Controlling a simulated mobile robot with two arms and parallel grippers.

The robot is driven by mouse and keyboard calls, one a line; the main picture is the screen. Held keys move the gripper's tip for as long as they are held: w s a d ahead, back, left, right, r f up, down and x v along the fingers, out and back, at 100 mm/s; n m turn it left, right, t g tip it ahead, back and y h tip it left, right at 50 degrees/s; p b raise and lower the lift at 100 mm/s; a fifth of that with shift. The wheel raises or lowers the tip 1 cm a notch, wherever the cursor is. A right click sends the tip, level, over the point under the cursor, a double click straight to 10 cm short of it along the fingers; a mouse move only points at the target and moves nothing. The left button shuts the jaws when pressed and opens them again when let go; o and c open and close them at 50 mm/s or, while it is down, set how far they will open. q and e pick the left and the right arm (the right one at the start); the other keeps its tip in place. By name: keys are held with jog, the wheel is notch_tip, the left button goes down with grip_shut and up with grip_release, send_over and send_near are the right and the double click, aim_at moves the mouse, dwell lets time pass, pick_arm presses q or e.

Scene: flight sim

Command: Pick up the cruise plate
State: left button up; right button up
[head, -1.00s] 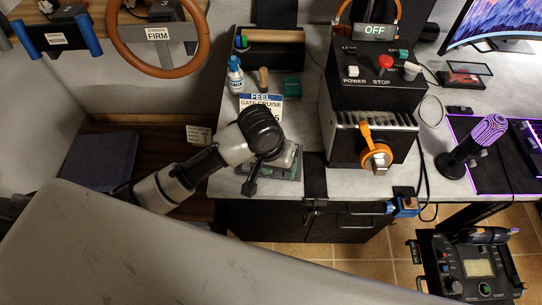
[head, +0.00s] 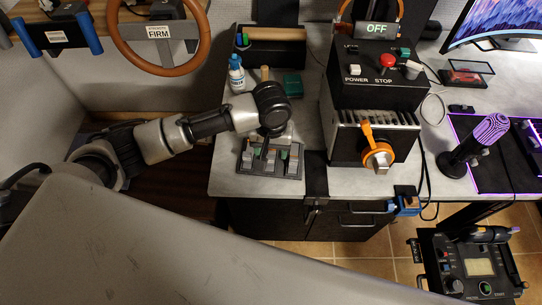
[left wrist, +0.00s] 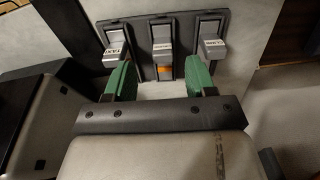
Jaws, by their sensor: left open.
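A dark rack (head: 270,175) with grey labelled plates lies on the bench near its front edge in the head view. In the left wrist view three plates stand in a row: a left plate (left wrist: 117,43), a middle plate (left wrist: 162,38) and a right plate (left wrist: 211,46). Their labels are too small and turned to read surely, so I cannot tell which is the cruise plate. An orange patch shows below the middle one. My left gripper (left wrist: 160,82) is open and empty, with green fingertips either side of the middle plate's line. In the head view the gripper (head: 277,140) hangs over the rack.
A black box with an orange-handled knob (head: 377,157) stands right of the rack. A white-and-blue bottle (head: 236,74), a green block (head: 293,86) and a black open caddy (head: 268,56) are behind.

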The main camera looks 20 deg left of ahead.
aim_at(270, 157)
pick_arm(q)
notch_tip(270, 157, down, 4)
jog(key=shift+a+f, duration=0.15)
jog(key=shift+f, duration=0.1)
jog(key=shift+c, duration=0.3)
grip_shut()
